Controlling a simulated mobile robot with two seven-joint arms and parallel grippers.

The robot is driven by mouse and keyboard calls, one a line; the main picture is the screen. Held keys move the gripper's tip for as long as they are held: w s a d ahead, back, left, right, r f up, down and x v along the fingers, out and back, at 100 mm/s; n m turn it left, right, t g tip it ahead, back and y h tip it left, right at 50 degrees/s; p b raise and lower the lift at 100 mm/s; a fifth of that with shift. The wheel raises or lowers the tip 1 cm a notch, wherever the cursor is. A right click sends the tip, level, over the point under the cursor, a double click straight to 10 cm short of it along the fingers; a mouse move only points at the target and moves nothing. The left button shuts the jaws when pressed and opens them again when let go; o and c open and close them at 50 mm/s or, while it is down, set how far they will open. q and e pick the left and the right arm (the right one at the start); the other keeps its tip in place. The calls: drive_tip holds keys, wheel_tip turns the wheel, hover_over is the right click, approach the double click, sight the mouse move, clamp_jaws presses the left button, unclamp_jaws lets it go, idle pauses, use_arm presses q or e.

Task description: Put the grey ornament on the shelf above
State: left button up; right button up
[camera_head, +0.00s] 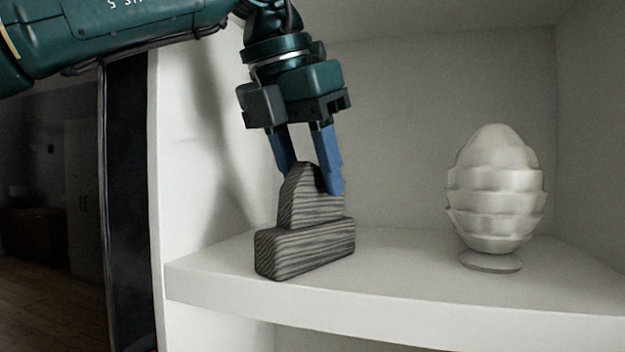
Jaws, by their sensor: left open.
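A grey, wood-grained ornament (305,247) with a block base and a narrower, rounded upper part stands upright on a white shelf (420,296), close to its left front edge. My left gripper (317,178) comes down from above with its two blue fingers open. The fingertips are on either side of the ornament's top; the right finger overlaps part of it. I cannot tell whether either finger touches it. The shelf above shows only as a pale underside along the top of the picture. My right gripper is not in view.
A pale, layered egg-shaped ornament (496,200) on a small round foot stands at the right of the same shelf. A white side panel (200,160) bounds the shelf on the left. The shelf between the two ornaments is clear. A dark room with floorboards shows at far left.

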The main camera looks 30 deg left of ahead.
use_arm(q)
drive_tip(key=s+a+b, duration=0.2)
drive_tip(key=s+b, duration=0.1)
drive_tip(key=s, duration=0.9)
drive_tip(key=shift+w+f, duration=0.1)
